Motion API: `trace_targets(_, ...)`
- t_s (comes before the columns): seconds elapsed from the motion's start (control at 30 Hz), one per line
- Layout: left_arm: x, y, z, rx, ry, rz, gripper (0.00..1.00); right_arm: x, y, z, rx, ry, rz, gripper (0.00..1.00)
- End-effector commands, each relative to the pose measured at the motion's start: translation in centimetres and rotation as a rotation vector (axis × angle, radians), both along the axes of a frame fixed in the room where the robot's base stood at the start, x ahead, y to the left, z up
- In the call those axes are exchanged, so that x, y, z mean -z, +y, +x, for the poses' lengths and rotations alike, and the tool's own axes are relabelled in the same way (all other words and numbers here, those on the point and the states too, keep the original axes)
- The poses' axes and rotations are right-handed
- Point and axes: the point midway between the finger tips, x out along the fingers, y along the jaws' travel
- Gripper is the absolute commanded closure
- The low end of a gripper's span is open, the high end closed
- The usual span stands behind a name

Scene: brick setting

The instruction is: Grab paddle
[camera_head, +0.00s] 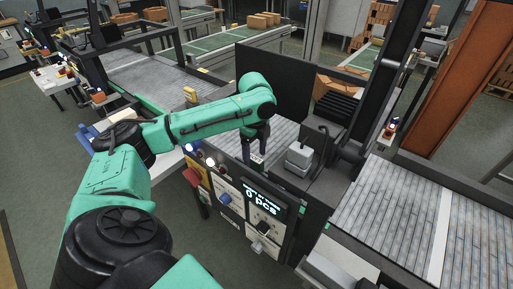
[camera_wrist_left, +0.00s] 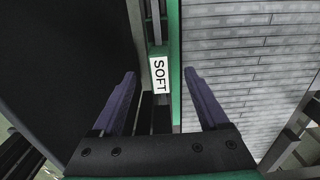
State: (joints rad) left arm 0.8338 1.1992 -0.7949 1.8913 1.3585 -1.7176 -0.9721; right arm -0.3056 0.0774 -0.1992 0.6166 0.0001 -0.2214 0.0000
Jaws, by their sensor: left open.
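No part is clearly recognisable as a paddle. Nothing is held. Depth between the fingers and the labelled part is unclear. My right gripper is not in view.
A control panel (camera_head: 245,199) with a display reading "0 pcs" stands below the gripper. A grey block-shaped unit (camera_head: 299,157) is just right of it. A dark upright panel (camera_head: 283,80) rises behind. Slatted conveyor beds (camera_head: 405,215) lie to the right and back left.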

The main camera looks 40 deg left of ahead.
Motion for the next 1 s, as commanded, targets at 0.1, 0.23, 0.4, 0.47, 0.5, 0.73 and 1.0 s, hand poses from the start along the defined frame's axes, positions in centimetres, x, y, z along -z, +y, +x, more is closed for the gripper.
trace_targets(0.1, 2.3, 0.0, 0.0, 0.001, 0.002, 0.000, 0.22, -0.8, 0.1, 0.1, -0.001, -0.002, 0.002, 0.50)
trace_targets(0.23, 3.9, 0.0, 0.0, 0.000, 0.001, 0.000, 0.22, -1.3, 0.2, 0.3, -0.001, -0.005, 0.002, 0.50)
trace_targets(0.4, 7.0, 0.0, -0.2, 0.000, 0.003, 0.000, 0.22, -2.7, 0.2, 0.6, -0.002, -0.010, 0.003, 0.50)
trace_targets(0.47, 8.0, -0.1, -0.1, 0.000, 0.001, -0.001, 0.22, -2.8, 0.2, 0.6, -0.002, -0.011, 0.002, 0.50)
trace_targets(0.5, 8.5, 0.0, -0.1, 0.000, 0.000, -0.001, 0.22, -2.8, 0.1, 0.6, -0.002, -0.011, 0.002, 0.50)
trace_targets(0.73, 8.8, 0.0, -0.1, 0.001, -0.001, 0.000, 0.30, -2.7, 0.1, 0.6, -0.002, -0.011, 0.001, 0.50)
trace_targets(1.0, 8.8, 0.0, -0.1, 0.001, -0.002, 0.000, 1.00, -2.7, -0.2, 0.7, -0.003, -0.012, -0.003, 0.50)
